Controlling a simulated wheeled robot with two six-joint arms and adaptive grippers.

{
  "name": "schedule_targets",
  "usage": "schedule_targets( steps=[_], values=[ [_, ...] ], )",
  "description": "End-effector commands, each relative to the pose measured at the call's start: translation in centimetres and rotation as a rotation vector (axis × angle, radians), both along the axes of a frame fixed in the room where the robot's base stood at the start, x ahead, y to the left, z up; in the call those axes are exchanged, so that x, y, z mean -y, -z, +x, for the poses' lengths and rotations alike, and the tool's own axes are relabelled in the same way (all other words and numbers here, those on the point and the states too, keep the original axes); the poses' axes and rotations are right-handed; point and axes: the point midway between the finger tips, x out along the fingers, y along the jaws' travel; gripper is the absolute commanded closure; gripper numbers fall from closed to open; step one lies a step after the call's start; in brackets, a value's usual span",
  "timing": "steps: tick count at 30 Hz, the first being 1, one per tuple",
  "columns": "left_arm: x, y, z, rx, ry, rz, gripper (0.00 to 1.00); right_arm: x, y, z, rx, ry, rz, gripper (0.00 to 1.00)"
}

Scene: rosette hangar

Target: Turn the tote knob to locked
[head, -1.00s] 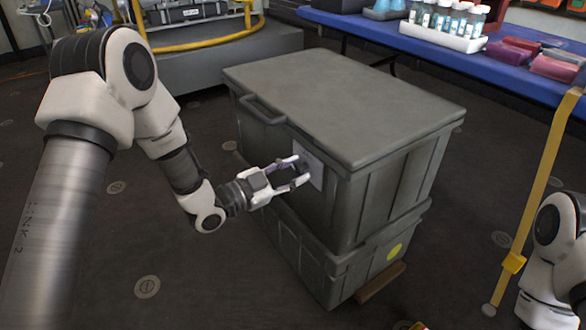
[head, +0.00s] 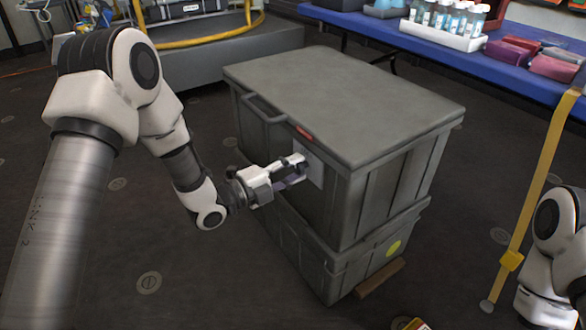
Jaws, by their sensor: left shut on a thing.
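The grey lidded tote (head: 388,195) stands on a second grey tote in the middle of the head view. A white plate (head: 316,172) is on its front face near the corner. A small red strip (head: 304,132) shows just under the lid above the plate. My left gripper (head: 298,170) is at the plate, shut on the tote knob. The knob itself is hidden behind the fingers, so its angle cannot be read. Part of my right arm shows at the lower right edge; its gripper is out of view.
A blue table (head: 420,42) with a rack of bottles (head: 446,24) and folded cloths stands behind the totes. A yellow strap post (head: 540,190) stands at the right. A wooden block (head: 381,278) lies at the lower tote's base. Floor is clear at the left.

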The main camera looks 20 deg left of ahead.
Motion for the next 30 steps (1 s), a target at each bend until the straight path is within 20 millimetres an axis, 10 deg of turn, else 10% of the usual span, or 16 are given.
schedule_targets(
  steps=[26,27,30],
  values=[
    [0.0,0.04,-0.03,0.109,0.0,0.142,0.98,0.0,0.04,0.01,0.0,0.0,0.0,1.0],
    [0.0,0.05,-0.03,0.108,0.0,0.142,0.53,0.0,0.04,0.01,0.0,0.0,0.0,1.0],
    [0.0,0.03,-0.02,0.108,0.0,0.142,0.39,0.0,0.04,0.01,0.0,0.0,0.0,1.0]
  ],
)
